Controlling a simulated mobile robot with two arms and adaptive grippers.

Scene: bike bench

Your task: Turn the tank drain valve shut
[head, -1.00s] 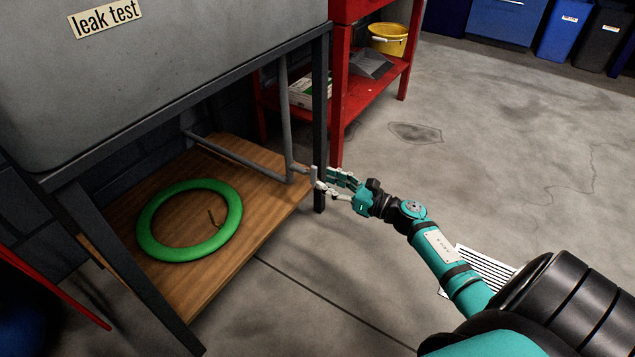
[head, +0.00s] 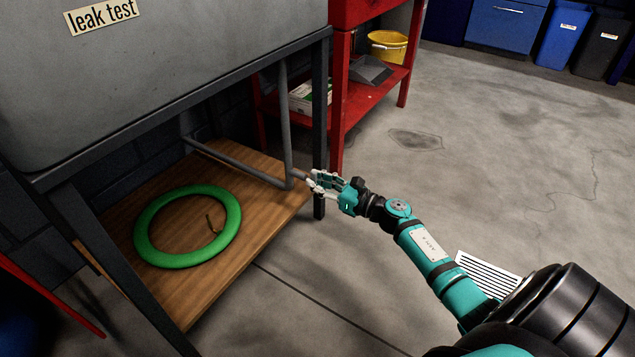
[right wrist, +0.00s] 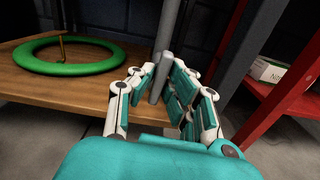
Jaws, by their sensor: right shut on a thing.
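The grey tank (head: 180,65), with a "leak test" label, stands on a dark frame. Its grey drain pipe (head: 286,120) runs down to an elbow beside the front leg, where the valve is. My right gripper (head: 318,184) is at this pipe end, fingers closed around a grey part there. In the right wrist view the grey bar (right wrist: 165,60) runs down between the fingers of my right gripper (right wrist: 160,92). The fingers hide most of the valve, and I cannot tell lever from pipe inside the grip. My left gripper is not in view.
A green ring (head: 150,245), likely a tyre, lies on the wooden shelf (head: 195,295) under the tank. A dark frame leg (head: 320,110) stands close to my gripper. A red rack (head: 338,110) is behind it.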

